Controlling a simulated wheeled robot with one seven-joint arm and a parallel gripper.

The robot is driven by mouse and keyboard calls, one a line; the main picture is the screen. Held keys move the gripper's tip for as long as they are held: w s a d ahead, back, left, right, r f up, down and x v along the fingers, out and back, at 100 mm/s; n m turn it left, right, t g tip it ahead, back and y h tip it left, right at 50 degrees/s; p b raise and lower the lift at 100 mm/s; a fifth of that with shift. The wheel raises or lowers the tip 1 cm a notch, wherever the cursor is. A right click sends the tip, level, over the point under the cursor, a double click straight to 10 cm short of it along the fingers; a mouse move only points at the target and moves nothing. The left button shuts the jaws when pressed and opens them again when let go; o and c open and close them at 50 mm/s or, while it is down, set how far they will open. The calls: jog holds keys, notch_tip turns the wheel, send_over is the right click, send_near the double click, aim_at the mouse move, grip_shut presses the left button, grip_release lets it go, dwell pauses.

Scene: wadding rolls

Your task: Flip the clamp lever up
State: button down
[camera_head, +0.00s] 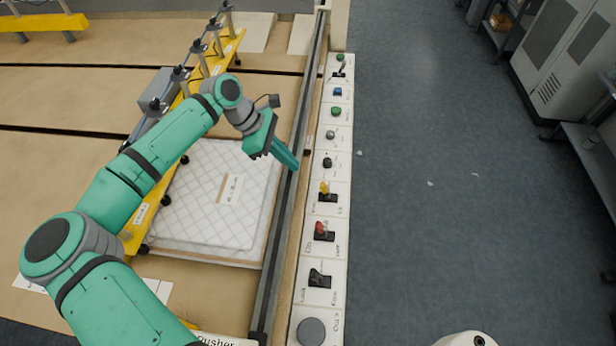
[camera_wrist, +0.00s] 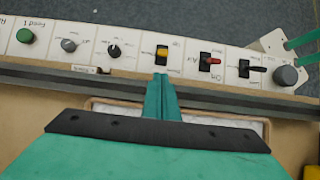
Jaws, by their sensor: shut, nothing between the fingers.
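I cannot read which one is the clamp lever. In the wrist view the yellow lever (camera_wrist: 162,52) is just beyond my fingertips, with the red lever (camera_wrist: 213,61) and black lever (camera_wrist: 256,69) to its right. My gripper (camera_head: 295,166) is shut and empty, over the rail left of the panel. In the wrist view its fingertips (camera_wrist: 161,78) point at the yellow lever, seemingly apart from it.
A dark metal rail (camera_head: 272,260) runs along the panel's left side. A white quilted pad (camera_head: 210,215) lies on the wooden table under my arm, beside a yellow beam (camera_head: 150,200). Several buttons and knobs, including a black knob (camera_head: 327,162), share the panel.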

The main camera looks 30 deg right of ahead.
aim_at(325, 191)
jog(key=shift+s+d+f, duration=0.1)
jog(key=shift+d+f, duration=0.15)
jog(key=shift+f, duration=0.2)
jog(key=x, duration=0.7)
jog(key=shift+s+d+f, duration=0.2)
jog(key=shift+s+d, duration=0.05)
jog(key=shift+s, duration=0.15)
jog(key=shift+s+d+f, duration=0.15)
jog(key=shift+d+f, duration=0.05)
jog(key=shift+f, duration=0.4)
jog(key=shift+a, duration=0.1)
